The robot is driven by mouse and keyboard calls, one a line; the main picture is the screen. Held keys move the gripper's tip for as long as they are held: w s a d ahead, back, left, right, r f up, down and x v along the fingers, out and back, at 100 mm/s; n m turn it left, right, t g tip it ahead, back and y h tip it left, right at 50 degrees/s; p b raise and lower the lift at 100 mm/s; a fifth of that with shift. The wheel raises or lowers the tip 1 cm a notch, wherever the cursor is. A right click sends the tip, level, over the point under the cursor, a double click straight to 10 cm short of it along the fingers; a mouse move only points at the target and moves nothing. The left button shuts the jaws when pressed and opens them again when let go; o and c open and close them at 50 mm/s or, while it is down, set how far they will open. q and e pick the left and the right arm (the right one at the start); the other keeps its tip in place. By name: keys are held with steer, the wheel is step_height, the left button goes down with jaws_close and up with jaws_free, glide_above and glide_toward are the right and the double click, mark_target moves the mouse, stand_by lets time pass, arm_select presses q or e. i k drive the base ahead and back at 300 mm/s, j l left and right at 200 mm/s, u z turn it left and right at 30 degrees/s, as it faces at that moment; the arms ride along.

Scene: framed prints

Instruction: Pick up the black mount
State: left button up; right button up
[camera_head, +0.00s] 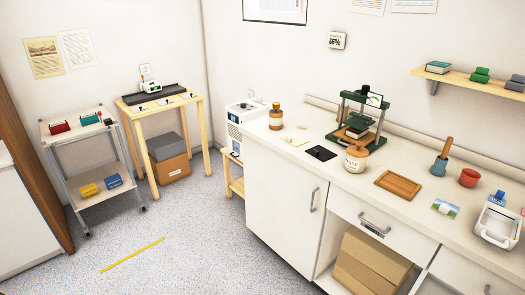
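A flat black square piece (320,153), which looks like the black mount, lies on the white counter (345,185). It sits left of the white labelled jar (352,160) and in front of a pale flat sheet (294,138). A green press (358,120) stands behind it and to the right. Neither of my grippers shows in this view.
A brown bottle (276,117) and a wooden tray (398,184) stand on the counter. A wooden table (165,106) and a grey cart (80,132) stand at left. The floor (190,225) is open, with a yellow line (132,254).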

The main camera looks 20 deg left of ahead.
mark_target(323, 153)
steer(key=u, duration=0.1)
steer(key=i+z, duration=0.25)
steer(key=i+j+z, duration=0.2)
steer(key=i, duration=0.3)
steer(key=i+j+z, duration=0.25)
steer(key=i+l, duration=0.05)
steer(key=i, duration=0.05)
